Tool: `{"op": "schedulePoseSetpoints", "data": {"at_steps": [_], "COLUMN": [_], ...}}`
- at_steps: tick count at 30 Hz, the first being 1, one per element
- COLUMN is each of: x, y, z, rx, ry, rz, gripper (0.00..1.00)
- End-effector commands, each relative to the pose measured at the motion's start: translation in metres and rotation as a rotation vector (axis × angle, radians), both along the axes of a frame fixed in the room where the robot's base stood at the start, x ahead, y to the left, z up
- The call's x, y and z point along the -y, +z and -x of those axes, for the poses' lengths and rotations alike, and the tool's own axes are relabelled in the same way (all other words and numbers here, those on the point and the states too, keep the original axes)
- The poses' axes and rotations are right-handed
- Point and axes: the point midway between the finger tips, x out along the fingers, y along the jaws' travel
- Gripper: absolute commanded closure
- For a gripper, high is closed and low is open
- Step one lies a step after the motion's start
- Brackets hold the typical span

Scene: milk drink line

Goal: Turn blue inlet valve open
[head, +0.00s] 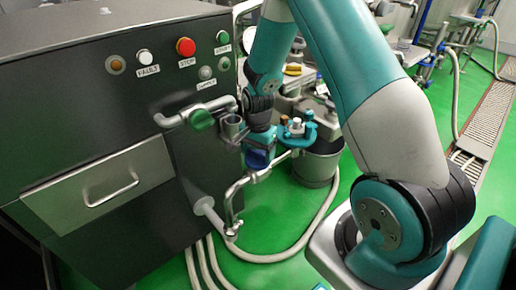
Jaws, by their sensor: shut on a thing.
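The blue inlet valve (257,159) sits on a silver pipe to the right of the dark machine cabinet. Its blue handle shows just below the end of my arm. My gripper (259,148) reaches down to the handle from above and is shut on it. The fingers are small and partly hidden by my wrist, so the exact handle angle cannot be told. The silver pipe (235,190) bends down from the valve toward the cabinet's lower side. A green valve handle (201,119) is on another pipe higher up to the left.
The dark cabinet (100,140) with a drawer handle (112,192) and labelled buttons, including a red one (186,47), fills the left. A steel pot (317,165) stands right of the valve. Hoses (270,257) run across the green floor.

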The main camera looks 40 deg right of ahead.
Motion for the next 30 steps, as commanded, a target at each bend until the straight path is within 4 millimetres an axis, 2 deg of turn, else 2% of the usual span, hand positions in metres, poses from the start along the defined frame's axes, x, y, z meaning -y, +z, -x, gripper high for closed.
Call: {"op": "schedulePoseSetpoints", "data": {"at_steps": [30], "x": [0.0004], "y": [0.0019], "z": [0.0001], "rx": [-0.001], "ry": [0.952], "rz": [0.000], "gripper": [0.51]}}
